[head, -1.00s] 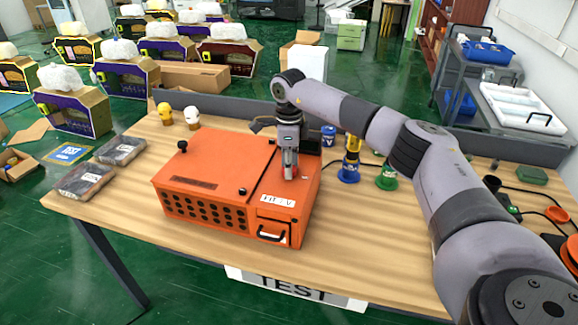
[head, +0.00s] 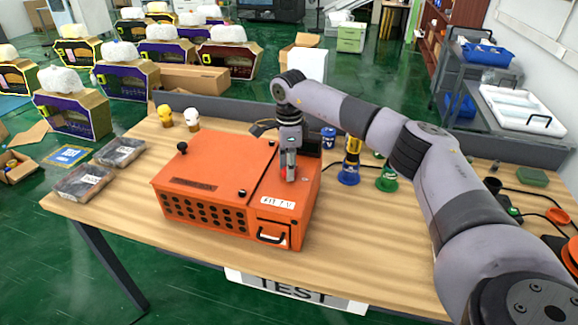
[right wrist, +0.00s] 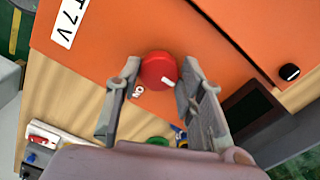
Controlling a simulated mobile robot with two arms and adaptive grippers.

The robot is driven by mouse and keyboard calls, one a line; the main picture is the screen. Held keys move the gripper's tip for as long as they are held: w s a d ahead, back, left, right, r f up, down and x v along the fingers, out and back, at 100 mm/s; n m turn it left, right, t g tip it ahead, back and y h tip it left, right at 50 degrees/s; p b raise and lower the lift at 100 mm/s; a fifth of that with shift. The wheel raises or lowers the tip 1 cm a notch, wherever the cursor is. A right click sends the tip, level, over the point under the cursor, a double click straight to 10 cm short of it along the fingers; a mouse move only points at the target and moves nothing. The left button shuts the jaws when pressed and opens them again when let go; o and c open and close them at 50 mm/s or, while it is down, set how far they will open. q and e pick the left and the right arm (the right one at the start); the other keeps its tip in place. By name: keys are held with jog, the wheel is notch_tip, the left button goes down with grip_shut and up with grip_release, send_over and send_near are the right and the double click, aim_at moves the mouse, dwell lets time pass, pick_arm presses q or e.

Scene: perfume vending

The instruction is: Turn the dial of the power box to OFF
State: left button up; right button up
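The power box (head: 215,180) is an orange case on the wooden table. Its red round dial (right wrist: 158,70) shows in the right wrist view, with a white pointer mark toward the lower right and an ON label (right wrist: 138,92) beside it. My right gripper (head: 290,180) points down over the right part of the box top and hides the dial in the head view. In the right wrist view, the right gripper's open fingers (right wrist: 160,66) straddle the dial, one on each side, with narrow gaps. My left gripper is out of view.
Black knobs stand on the box top, including one (right wrist: 289,72) right of the dial. Two dark packs (head: 120,152) lie at the table's left. The table front is clear.

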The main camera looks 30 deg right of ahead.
jog(key=o, duration=0.4)
jog(key=shift+r, duration=0.1)
notch_tip(320, 180, up, 12)
jog(key=shift+f, duration=0.1)
dwell(0.4)
jog(key=shift+f, duration=0.1)
dwell(0.4)
